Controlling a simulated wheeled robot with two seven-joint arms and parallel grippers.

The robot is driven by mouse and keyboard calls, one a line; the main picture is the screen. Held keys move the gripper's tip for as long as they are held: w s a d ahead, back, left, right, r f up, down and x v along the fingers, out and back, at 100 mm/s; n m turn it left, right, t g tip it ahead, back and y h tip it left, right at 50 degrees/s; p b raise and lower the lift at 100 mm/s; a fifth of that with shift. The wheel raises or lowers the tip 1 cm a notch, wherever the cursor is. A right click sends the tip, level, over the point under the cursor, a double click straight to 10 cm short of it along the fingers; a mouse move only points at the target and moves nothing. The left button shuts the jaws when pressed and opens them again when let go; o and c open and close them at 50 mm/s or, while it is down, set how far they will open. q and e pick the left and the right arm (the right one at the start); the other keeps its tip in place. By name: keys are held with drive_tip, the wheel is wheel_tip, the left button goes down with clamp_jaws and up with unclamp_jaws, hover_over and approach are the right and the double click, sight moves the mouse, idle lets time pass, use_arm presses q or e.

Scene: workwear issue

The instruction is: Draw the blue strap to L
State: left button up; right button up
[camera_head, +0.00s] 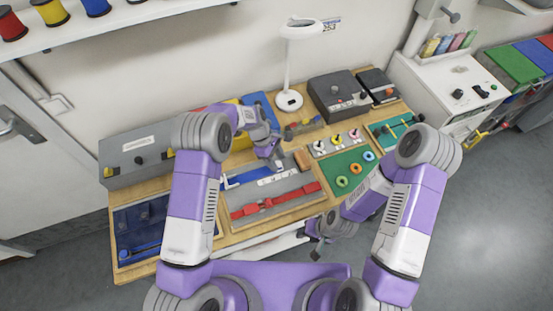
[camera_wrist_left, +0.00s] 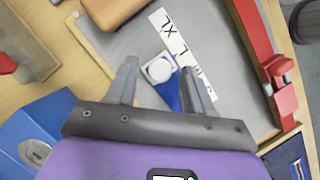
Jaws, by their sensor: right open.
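The blue strap (camera_head: 246,177) lies on a grey board (camera_head: 238,199) beside a white size strip (camera_head: 279,177). The fingers stand apart, with gaps on both sides of the end piece. The size strip (camera_wrist_left: 176,35) reads XL at its far end; my finger partly covers the other letters. In the head view, my left gripper (camera_head: 274,157) is above the strap's right end. My right gripper (camera_head: 319,240) is open and empty near the table's front edge.
A brown block (camera_head: 302,160) is right of my left gripper. A green mat (camera_head: 347,170) with coloured rings lies further right, and a blue tray (camera_head: 140,232) at the left. A lamp (camera_head: 289,98) stands behind.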

use_arm(q)
drive_tip(key=v, duration=0.7)
drive_tip(key=shift+r, duration=0.25)
drive_tip(key=shift+a, duration=0.1)
idle(0.4)
